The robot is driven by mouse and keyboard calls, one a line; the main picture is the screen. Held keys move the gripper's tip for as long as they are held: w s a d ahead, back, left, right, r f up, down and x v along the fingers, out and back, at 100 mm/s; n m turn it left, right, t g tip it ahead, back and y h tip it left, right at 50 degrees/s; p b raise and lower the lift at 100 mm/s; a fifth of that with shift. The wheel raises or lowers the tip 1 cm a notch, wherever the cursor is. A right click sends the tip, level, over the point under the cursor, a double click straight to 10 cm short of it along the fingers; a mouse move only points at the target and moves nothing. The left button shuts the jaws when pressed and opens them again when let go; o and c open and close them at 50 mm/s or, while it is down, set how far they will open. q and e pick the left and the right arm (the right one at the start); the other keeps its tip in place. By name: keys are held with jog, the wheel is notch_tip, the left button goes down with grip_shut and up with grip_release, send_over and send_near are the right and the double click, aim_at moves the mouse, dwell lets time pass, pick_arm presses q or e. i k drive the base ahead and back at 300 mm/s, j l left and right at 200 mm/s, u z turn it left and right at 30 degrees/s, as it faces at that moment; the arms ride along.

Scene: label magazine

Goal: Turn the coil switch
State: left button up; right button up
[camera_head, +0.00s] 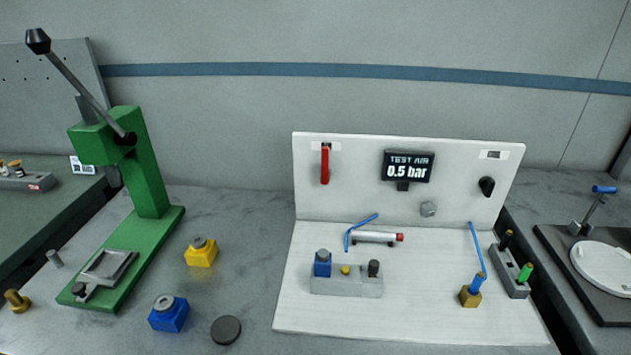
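A black rotary knob (486,186), which looks like the coil switch, is on the right side of the white upright panel (360,203). It sits tilted below a small label plate (494,155) whose text is too small to read. A display (408,166) reading "TEST AIR 0.5 bar" is mounted at the panel's middle. A red lever handle (325,165) hangs down at the panel's left. Neither of my grippers is in view.
On the white base stand a grey block (346,286), a silver cylinder (373,237) and a brass fitting (469,297) with a blue tube. A green press (150,178) stands left. Blue (168,317) and yellow (201,256) blocks lie between. The space before the knob is clear.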

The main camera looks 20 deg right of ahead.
aim_at(487, 183)
jog(key=z, duration=1.4)
